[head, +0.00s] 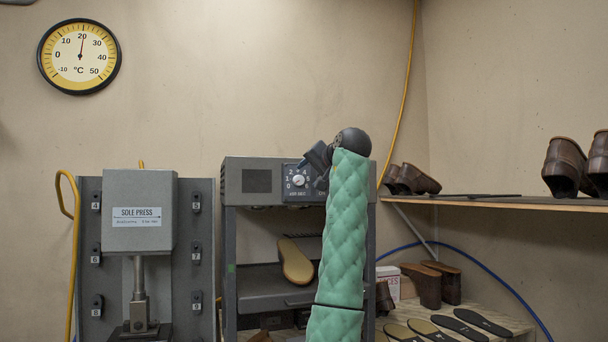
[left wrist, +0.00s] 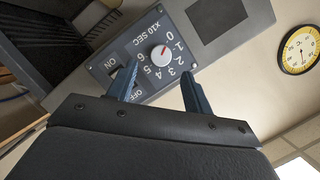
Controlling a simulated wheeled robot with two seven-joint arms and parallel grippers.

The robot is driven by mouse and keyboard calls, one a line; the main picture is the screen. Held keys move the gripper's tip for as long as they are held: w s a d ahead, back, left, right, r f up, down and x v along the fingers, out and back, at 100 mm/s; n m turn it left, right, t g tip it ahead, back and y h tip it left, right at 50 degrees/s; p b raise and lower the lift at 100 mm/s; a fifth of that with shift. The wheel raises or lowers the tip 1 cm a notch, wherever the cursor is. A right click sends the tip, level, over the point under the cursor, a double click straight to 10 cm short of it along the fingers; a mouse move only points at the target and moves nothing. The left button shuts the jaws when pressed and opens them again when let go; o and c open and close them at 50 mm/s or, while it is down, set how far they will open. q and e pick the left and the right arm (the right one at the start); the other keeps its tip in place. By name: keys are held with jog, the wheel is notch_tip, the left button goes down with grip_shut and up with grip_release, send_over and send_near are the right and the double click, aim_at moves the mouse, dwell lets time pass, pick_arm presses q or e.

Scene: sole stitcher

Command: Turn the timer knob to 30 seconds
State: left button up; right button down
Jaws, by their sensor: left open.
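The timer knob (head: 299,180) is a small pale round knob on a dark panel of the grey machine. In the left wrist view the knob (left wrist: 160,55) has a red mark that points toward the 0. Numbers 0 to 6 and "X10 SEC" surround it. My left gripper (head: 313,168) is just right of the knob in the head view. Its two blue fingers are open and empty, and they show apart in the left wrist view (left wrist: 160,76); the knob appears beyond the gap between them. Whether a finger touches the panel cannot be told. My right gripper is not in view.
An ON/OFF switch (left wrist: 122,78) beside the dial is partly hidden by one finger. A sole press (head: 138,215) stands to the left. A shelf with brown shoes (head: 500,201) is on the right. An insole (head: 295,262) lies on the machine's rack below the panel.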

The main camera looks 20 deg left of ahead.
aim_at(301, 180)
pick_arm(q)
jog(key=shift+p+x, duration=1.05)
jog(key=shift+x, duration=1.2)
jog(key=shift+a, duration=0.1)
jog(key=shift+c, duration=0.4)
jog(key=c, duration=0.9)
